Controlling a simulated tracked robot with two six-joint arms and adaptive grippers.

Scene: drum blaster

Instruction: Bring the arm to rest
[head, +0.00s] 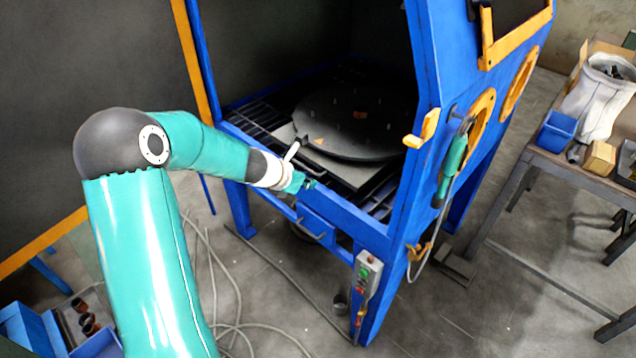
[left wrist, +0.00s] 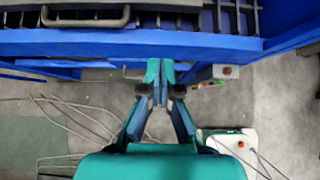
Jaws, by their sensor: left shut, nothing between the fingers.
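My left arm comes in from the left in the head view. Its left gripper (head: 308,184) is at the front edge of the blue blasting cabinet (head: 345,217), near the cabinet's open front. In the left wrist view the left gripper (left wrist: 160,82) has its fingers together, with nothing between them. It appears just off the blue front beam (left wrist: 150,42); whether it touches cannot be told. My right gripper is in neither view.
A round dark turntable (head: 355,120) sits inside the cabinet. A control box (head: 368,270) with buttons hangs on the cabinet's front corner. A teal hand tool (head: 452,165) hangs on the side. A table (head: 560,165) stands right. Cables (head: 235,310) lie on the floor.

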